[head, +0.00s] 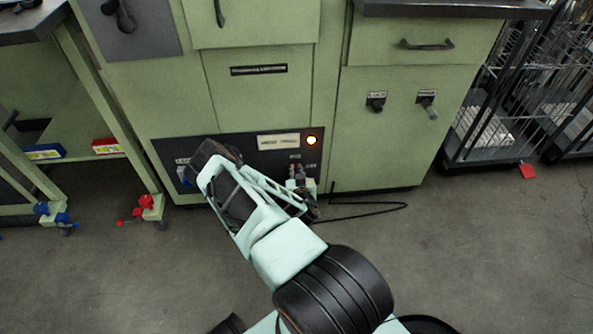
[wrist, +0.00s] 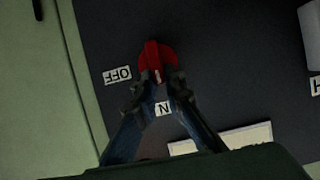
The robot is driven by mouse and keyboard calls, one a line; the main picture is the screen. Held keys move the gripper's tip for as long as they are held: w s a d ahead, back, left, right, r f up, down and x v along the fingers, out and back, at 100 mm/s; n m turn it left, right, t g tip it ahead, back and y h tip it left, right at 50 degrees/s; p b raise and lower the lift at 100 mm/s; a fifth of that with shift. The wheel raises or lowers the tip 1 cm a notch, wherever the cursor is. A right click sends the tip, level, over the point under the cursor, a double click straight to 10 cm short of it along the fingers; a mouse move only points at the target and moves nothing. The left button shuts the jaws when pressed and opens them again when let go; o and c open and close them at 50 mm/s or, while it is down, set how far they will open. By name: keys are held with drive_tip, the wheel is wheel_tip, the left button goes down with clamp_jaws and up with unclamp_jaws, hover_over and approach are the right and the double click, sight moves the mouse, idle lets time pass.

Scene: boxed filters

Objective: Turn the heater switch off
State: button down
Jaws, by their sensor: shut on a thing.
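The heater switch is a round red knob (wrist: 153,55) with a raised grip bar on a dark panel (head: 262,160). In the wrist view its pale mark points down at the partly covered ON label (wrist: 163,108). The OFF label (wrist: 117,75) is to the knob's left in that view. My gripper (wrist: 157,82) has its fingers closed on the knob's bar. In the head view, my gripper (head: 298,177) is at the right part of the panel, and it and the arm hide most of the knob.
A white label plate (head: 278,141) is left of the lamp. Two other switches (head: 375,102) are on the green cabinet door at right. A black cable (head: 375,207) lies on the floor. A wire cage (head: 490,110) stands at right. The floor in front is mostly open.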

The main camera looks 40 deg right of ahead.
drive_tip(key=shift+d+r, duration=0.1)
drive_tip(key=shift+s+d+f+m+t+y, duration=0.3)
drive_tip(key=shift+m+t+y, duration=0.6)
drive_tip(key=shift+m, duration=1.35)
drive_tip(key=shift+s+d+f+m+t+y, duration=0.1)
drive_tip(key=shift+d+f+m+t+y, duration=0.35)
drive_tip(key=shift+m+t, duration=1.3)
drive_tip(key=shift+s+d+f+m+t+y, duration=0.25)
drive_tip(key=shift+f+m+t+y, duration=0.45)
drive_tip(key=shift+m, duration=2)
drive_tip(key=c, duration=2)
unclamp_jaws()
drive_tip(key=shift+w+a, duration=0.1)
